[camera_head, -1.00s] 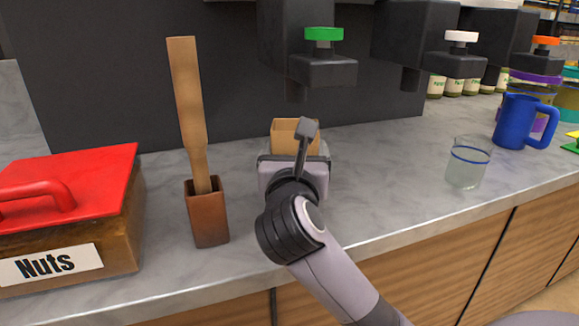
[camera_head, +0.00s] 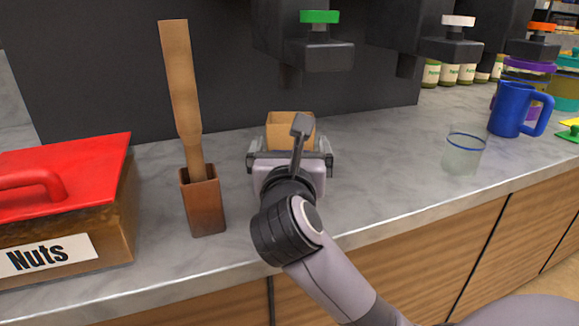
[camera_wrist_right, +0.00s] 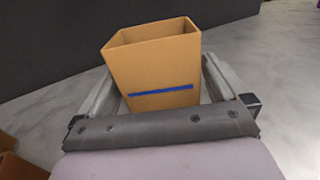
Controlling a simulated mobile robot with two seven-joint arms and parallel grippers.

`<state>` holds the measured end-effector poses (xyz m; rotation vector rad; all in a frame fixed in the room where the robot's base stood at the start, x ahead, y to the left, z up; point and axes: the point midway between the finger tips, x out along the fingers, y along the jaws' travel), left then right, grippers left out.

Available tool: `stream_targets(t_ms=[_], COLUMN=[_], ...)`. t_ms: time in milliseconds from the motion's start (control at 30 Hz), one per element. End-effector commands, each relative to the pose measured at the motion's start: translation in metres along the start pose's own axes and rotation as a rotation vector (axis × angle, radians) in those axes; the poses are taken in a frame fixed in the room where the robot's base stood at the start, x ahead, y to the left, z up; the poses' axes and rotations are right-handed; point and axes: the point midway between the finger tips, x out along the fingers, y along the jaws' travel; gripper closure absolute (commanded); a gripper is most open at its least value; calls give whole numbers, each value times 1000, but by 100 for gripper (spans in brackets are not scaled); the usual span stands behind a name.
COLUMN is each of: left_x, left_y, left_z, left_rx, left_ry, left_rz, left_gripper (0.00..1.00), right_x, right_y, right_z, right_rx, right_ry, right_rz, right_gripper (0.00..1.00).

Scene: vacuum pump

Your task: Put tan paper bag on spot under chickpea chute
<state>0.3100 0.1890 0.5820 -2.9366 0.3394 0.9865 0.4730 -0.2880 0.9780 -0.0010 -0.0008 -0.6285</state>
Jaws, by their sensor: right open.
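The tan paper bag (camera_head: 290,131) stands upright with its open top up on the counter, below the dispenser with the green knob. It also shows in the right wrist view (camera_wrist_right: 155,72), with a blue line on its near face. My right gripper (camera_head: 290,150) is open, its two fingers (camera_wrist_right: 162,92) on either side of the bag with gaps beside it. The chute (camera_head: 290,76) under the green knob (camera_head: 320,17) hangs above and a little behind the bag. No chute label is readable, and no marked spot shows. My left gripper is not in view.
A brown holder with a wooden paddle (camera_head: 203,203) stands left of my right gripper. A red-lidded Nuts box (camera_head: 60,225) is at far left. A glass (camera_head: 463,155) and blue mug (camera_head: 518,115) stand at right. The counter between gripper and glass is clear.

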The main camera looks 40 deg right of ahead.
Motion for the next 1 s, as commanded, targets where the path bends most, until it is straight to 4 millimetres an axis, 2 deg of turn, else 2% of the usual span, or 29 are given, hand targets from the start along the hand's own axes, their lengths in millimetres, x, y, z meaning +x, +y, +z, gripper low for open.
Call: stream_targets(t_ms=[200, 433, 633, 1000], left_x=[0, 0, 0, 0], left_y=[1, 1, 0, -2], left_z=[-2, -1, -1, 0], left_rx=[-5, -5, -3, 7], left_ry=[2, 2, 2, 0], left_rz=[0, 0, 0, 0], left_gripper=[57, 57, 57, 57], right_x=[-50, -89, -103, -105], right_y=[1, 0, 0, 0], right_z=[-1, 0, 0, 0], right_rx=[5, 3, 1, 1], right_ry=[5, 3, 2, 1], right_rz=[6, 4, 1, 0], right_gripper=[0, 0, 0, 0])
